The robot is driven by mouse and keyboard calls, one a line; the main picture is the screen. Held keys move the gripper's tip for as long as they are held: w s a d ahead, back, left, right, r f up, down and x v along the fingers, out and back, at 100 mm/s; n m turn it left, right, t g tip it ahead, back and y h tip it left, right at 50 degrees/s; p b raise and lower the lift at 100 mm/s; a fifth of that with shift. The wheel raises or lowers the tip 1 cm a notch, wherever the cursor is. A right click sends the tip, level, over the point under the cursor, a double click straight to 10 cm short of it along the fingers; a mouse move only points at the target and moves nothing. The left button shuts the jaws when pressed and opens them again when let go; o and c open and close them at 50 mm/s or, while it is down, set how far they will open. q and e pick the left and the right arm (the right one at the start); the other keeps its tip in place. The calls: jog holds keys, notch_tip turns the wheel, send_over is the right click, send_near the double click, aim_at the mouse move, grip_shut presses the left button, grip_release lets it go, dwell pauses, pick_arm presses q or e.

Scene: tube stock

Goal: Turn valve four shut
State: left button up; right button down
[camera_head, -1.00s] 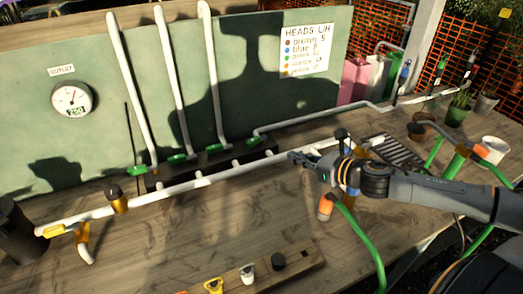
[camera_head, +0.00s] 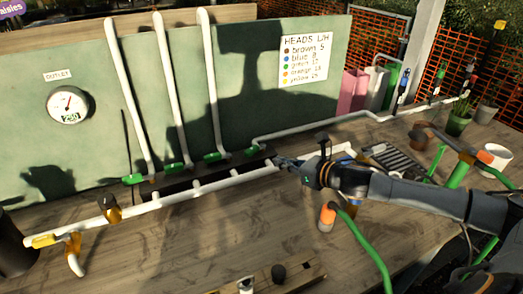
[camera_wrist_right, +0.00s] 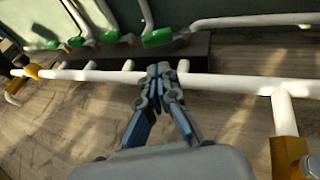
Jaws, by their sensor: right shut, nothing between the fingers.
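A row of green valve handles (camera_head: 172,167) sits at the feet of the white pipes, in front of the green board. The fourth from the left, the rightmost green handle (camera_head: 252,151), is where the pipe running off to the right begins. I see no number on it. It also shows largest in the right wrist view (camera_wrist_right: 158,38). My right gripper (camera_head: 278,161) is just right of and nearer than that handle, apart from it. In the wrist view its fingertips (camera_wrist_right: 160,70) meet, empty, over the white front pipe. Whether they touch that pipe I cannot tell. My left gripper is not in view.
A gauge (camera_head: 67,105) and a heads list (camera_head: 306,60) are on the board. Bare table lies at front left.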

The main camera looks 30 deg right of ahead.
aim_at(254, 152)
jog(key=x, duration=0.2)
jog(key=p+x, duration=0.1)
jog(key=x, duration=0.1)
jog(key=r+p+x, duration=0.1)
jog(key=x, duration=0.2)
jog(key=shift+w+a, duration=0.1)
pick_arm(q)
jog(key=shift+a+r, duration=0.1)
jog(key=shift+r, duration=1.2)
pick_arm(e)
jog(key=shift+w+a+f, duration=0.1)
jog(key=shift+w+a, duration=0.05)
jog(key=shift+w, duration=0.35)
